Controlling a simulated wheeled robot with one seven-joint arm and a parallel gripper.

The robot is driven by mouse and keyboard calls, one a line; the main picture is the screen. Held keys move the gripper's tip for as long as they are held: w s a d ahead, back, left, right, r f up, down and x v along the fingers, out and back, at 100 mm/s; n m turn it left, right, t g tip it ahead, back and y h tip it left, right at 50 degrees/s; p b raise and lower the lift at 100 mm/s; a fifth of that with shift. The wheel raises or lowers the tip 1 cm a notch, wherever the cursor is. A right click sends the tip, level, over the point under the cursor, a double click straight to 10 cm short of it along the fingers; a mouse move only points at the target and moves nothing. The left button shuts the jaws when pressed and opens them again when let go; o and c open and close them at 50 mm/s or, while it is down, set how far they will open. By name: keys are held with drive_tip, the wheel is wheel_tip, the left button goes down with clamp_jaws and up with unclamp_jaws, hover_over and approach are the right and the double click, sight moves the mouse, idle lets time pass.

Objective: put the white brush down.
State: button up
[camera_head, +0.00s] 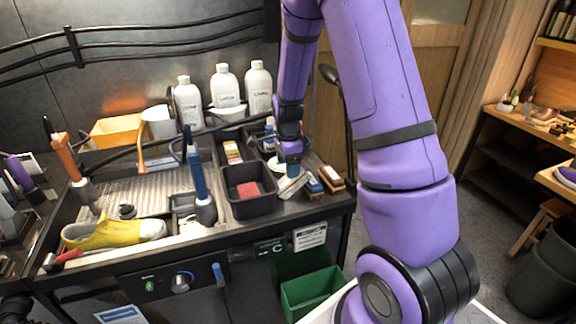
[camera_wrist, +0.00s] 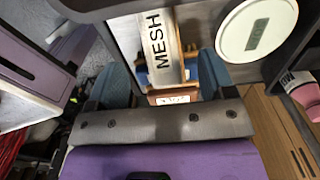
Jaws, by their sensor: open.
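The white brush (camera_head: 291,187) is at the front right of the bench, slightly tilted, beside other brushes. My gripper (camera_head: 290,164) is just above and behind it, pointing down. In the wrist view the blue fingers of my gripper (camera_wrist: 161,68) are spread apart. A white block marked MESH (camera_wrist: 163,45), which looks like the white brush, lies between and beyond them. No finger visibly presses on it. Its underside is hidden, so I cannot tell whether it lies flat.
Brown-backed brushes (camera_head: 330,178) lie right of the white brush. A black bin (camera_head: 249,203) with a red block is to the left. A round white lid (camera_wrist: 257,30) is near the fingers. A yellow shoe (camera_head: 100,235) lies far left. A green crate (camera_head: 312,293) is below.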

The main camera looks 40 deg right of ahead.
wheel_tip(320, 180, up, 13)
drive_tip(key=s+a+r+n+t, duration=0.2)
drive_tip(key=s+a+r+n, duration=0.5)
drive_tip(key=s+r+n, duration=0.4)
drive_tip(key=s+a+r+n+t, duration=0.1)
drive_tip(key=s+a+r+n, duration=0.1)
drive_tip(key=s+n, duration=0.3)
drive_tip(key=s+a+r+n+t, duration=0.2)
drive_tip(key=s+n, duration=0.3)
drive_tip(key=s, duration=0.5)
drive_tip(key=shift+s+a+r, duration=0.25)
drive_tip(key=shift+a+r, duration=0.3)
drive_tip(key=shift+a, duration=0.35)
drive_tip(key=shift+o, duration=0.5)
